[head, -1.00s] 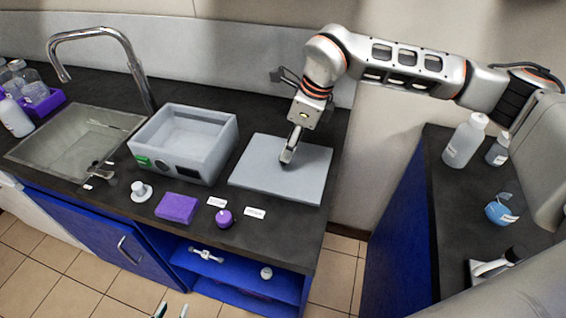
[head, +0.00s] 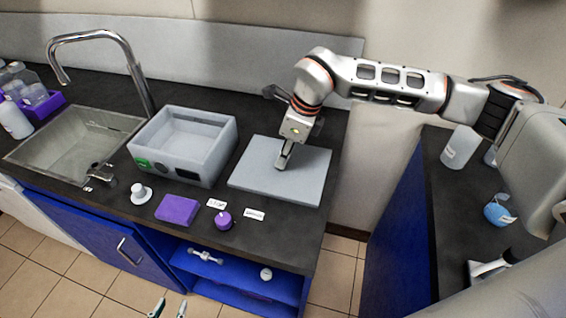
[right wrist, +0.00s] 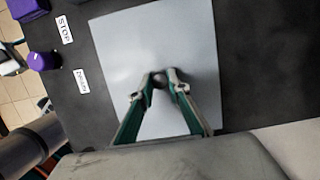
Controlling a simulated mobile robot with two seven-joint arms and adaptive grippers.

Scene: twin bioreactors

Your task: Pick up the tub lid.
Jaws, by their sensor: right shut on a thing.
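The tub lid (head: 262,182) is a flat, light grey rectangular plate on the dark counter, right of the grey tub (head: 208,160). It fills the middle of the right wrist view (right wrist: 120,50). My right gripper (head: 281,165) reaches down to the lid's middle. In the right wrist view its fingertips (right wrist: 160,78) close on a small dark knob at the lid's centre. The lid appears flat on the counter, with no clear gap under it. My left gripper (head: 169,309) shows only its two fingertips at the bottom edge, apart and empty.
The tub is open and empty-looking, beside the sink (head: 75,145) and tap (head: 135,70). A purple block (head: 177,209), a purple knob (head: 223,219), small labels and a white knob (head: 139,192) lie along the front. A side counter with bottles (head: 460,148) stands right.

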